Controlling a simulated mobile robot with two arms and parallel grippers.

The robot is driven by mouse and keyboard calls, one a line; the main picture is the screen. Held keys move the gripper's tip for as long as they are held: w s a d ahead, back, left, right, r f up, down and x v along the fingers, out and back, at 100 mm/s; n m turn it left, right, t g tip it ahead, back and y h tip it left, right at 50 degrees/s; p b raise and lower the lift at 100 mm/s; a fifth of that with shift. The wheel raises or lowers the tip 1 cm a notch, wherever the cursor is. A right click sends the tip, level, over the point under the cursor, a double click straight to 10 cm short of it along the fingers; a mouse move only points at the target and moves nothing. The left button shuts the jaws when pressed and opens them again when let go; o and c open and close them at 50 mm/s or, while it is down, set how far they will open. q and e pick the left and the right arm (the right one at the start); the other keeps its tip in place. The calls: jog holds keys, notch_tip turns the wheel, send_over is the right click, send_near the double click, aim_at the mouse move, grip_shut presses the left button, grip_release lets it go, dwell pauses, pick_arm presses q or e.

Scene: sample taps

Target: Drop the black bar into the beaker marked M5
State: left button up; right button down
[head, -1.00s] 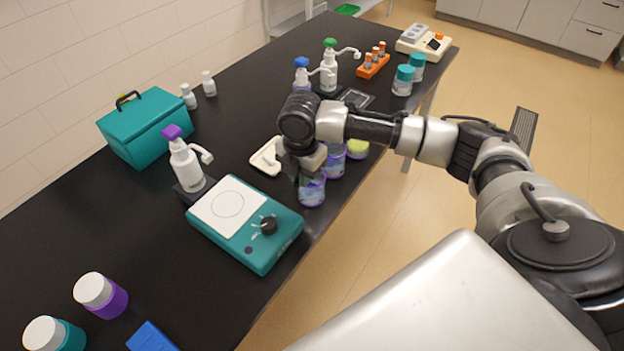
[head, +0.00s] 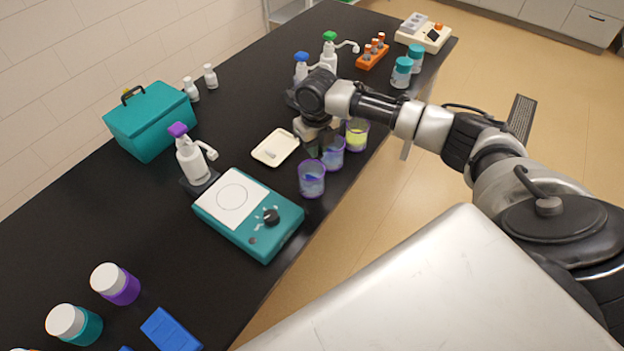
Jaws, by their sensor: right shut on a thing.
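My right gripper (head: 318,148) points down just left of the middle beaker. Its dark fingers are shut, and the black bar between them is too small and dark to make out. Three beakers stand in a row along the table's right edge: a near one with bluish contents (head: 312,181), a middle one with bluish contents (head: 333,158), and a far one with yellow contents (head: 356,136). Their markings are too small to read, so I cannot tell which is M5. My left gripper is not in view.
A white tray (head: 286,143) with a small pale piece in it lies left of the gripper. A teal stirrer plate (head: 270,245), a purple-topped pump bottle (head: 190,158) and a teal box (head: 150,125) stand nearer and left. An orange tube rack (head: 371,59) is at the back.

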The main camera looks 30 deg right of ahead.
notch_tip(320, 180, down, 4)
jog(key=b, duration=0.3)
jog(key=shift+f, duration=0.15)
jog(key=c, duration=1.1)
grip_release()
jog(key=shift+o, duration=0.2)
notch_tip(320, 180, up, 11)
jog(key=shift+f+b, duration=0.1)
jog(key=shift+b, duration=1)
